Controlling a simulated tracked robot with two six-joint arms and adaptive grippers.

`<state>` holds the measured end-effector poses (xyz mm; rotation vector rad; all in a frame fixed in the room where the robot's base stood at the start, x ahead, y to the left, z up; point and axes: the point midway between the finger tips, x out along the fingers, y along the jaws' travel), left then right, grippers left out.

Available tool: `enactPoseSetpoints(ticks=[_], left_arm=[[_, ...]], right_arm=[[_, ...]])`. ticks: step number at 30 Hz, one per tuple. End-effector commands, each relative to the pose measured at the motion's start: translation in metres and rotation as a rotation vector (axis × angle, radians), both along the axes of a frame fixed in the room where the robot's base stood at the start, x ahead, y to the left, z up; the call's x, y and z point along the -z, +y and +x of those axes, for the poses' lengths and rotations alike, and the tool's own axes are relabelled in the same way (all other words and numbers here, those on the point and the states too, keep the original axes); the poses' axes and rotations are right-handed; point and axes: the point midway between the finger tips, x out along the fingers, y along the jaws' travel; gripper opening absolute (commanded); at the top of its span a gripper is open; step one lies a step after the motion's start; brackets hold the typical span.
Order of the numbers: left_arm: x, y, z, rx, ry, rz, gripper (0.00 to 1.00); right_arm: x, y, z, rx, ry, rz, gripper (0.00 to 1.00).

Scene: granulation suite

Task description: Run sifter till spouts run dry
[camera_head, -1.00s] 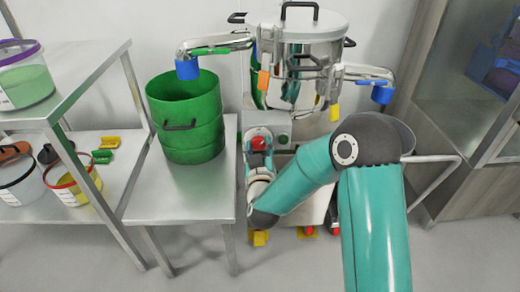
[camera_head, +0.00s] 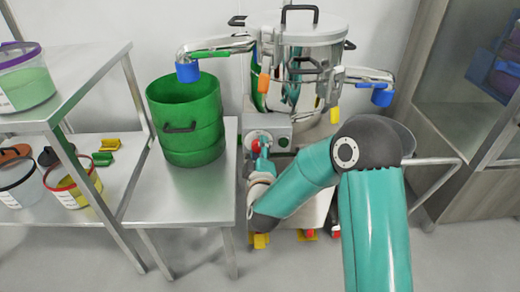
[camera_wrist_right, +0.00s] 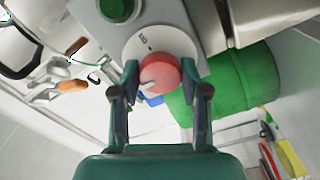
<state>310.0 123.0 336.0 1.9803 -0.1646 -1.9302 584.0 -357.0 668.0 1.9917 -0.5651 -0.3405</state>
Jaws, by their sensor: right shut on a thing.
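The sifter (camera_head: 310,35) is a steel vessel with a lid and black handles, against the wall. A spout with a blue end (camera_head: 187,72) reaches left over a green drum (camera_head: 185,110); another blue-ended spout (camera_head: 382,96) points right. The grey control box (camera_head: 281,128) below carries a red knob (camera_wrist_right: 160,72) on a pale dial, and a green button (camera_wrist_right: 117,9). My right gripper (camera_head: 262,160) is at the knob; in the right wrist view its fingers (camera_wrist_right: 162,92) are shut on the knob's sides. Flow from the spouts cannot be made out. My left gripper is out of view.
The drum stands on a steel table (camera_head: 190,205). A steel shelf (camera_head: 85,75) at left holds several tubs and small scoops. A glass-fronted cabinet (camera_head: 460,125) stands at right. My right arm crosses in front of the sifter's lower body. Floor is free in front.

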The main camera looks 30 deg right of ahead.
Motion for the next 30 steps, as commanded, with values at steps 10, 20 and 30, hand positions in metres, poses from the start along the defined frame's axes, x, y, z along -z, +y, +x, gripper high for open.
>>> enactPoseSetpoints(ticks=[10,20,30], left_arm=[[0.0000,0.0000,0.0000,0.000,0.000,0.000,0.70],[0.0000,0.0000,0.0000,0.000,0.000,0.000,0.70],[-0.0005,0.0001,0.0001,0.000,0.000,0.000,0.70]], right_arm=[[0.0035,0.0014,-0.0005,-0.004,0.023,-0.022,0.10],[0.0033,0.0015,-0.0004,-0.004,0.023,-0.021,0.66],[0.0013,0.0011,-0.0007,-0.003,0.017,-0.021,0.70]])
